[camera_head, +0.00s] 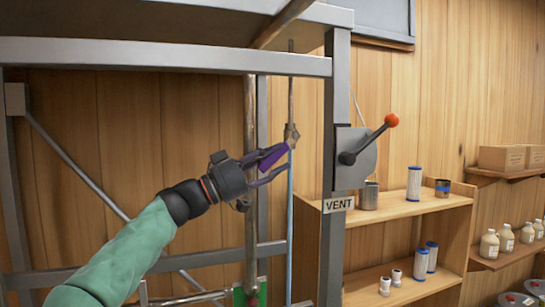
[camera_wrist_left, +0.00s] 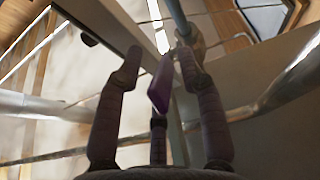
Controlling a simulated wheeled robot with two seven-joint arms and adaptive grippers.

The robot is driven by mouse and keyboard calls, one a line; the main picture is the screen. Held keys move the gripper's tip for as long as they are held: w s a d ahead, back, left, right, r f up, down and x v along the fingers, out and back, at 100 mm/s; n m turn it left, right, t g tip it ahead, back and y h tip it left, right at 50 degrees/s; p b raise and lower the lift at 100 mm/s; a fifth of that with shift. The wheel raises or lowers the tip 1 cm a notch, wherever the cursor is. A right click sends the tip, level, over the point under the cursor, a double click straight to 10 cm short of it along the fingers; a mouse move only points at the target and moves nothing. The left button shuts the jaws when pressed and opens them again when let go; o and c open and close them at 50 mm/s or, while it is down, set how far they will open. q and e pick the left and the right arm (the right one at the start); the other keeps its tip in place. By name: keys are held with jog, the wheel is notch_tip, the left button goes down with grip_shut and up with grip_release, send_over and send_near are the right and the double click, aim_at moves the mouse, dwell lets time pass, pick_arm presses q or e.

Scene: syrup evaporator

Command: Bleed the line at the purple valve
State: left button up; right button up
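The purple valve handle (camera_head: 273,157) slants down to the left from a small metal valve body (camera_head: 291,133) on a thin vertical line behind the frame. My left gripper (camera_head: 280,161) reaches in from the left, with its fingers around the handle. In the left wrist view the purple handle (camera_wrist_left: 161,84) lies between the spread fingers of the left gripper (camera_wrist_left: 158,54), with gaps on both sides. The gripper is open; any light contact cannot be told. My right gripper is not in view.
A grey steel post (camera_head: 333,95) stands just right of the valve, with a red-knobbed lever (camera_head: 370,138) and a VENT label (camera_head: 338,204). A grey crossbar (camera_head: 165,57) runs above my arm. A vertical pipe (camera_head: 250,110) is close by the gripper. Wooden shelves (camera_head: 410,207) hold filters and cups.

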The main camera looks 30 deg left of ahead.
pick_arm(q)
jog(key=shift+c, duration=0.3)
grip_shut()
